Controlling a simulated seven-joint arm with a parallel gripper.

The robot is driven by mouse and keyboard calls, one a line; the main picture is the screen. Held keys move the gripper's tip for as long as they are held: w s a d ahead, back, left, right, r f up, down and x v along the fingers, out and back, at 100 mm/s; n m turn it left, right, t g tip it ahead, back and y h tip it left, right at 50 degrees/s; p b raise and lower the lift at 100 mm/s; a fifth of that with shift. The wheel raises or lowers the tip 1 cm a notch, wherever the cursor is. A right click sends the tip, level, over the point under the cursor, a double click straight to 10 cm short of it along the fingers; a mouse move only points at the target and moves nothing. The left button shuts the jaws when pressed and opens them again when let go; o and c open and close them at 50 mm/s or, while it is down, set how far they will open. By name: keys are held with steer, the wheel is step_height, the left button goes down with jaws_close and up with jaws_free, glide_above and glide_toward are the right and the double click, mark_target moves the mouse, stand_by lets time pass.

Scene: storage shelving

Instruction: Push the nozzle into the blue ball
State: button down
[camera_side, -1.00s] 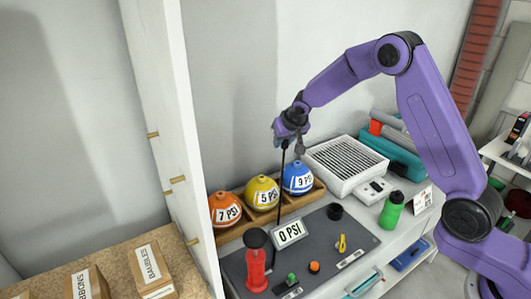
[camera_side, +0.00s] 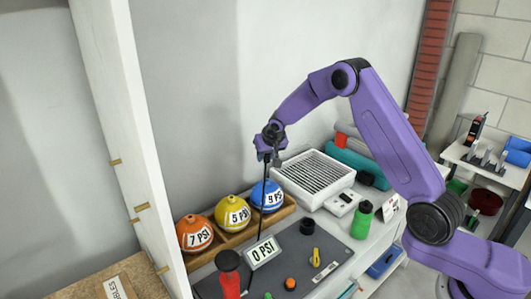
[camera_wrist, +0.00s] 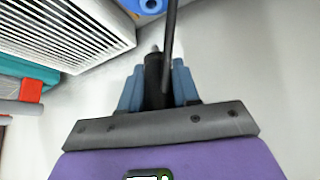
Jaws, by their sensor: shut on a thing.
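The blue ball (camera_side: 262,205), with a 9 PSI label, sits at the right end of a wooden rack. Part of it, with a round opening, shows at the top edge of the wrist view (camera_wrist: 151,5). My gripper (camera_side: 272,158) is above the ball, apart from it. In the wrist view my gripper (camera_wrist: 156,85) is shut on the dark nozzle (camera_wrist: 153,78), between blue-grey fingers. The nozzle's tip points up in that view, beside the ball's opening and short of it. A black hose (camera_side: 264,205) hangs past the ball toward the gauge (camera_side: 263,252), which reads 0 PSI.
The yellow ball (camera_side: 229,207) and orange ball (camera_side: 191,225) share the wooden rack (camera_side: 287,209). A white vented box (camera_side: 318,172) stands right of the blue ball. A red pump (camera_side: 230,283) and green bottle (camera_side: 361,222) stand on or near the grey mat. A white upright is at left.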

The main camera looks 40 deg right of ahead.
steer(key=shift+f, duration=2.4)
steer(key=shift+f, duration=1.4)
stand_by(1.1)
steer(key=shift+c, duration=0.8)
jaws_free()
steer(key=shift+r, duration=4)
steer(key=shift+a, duration=0.1)
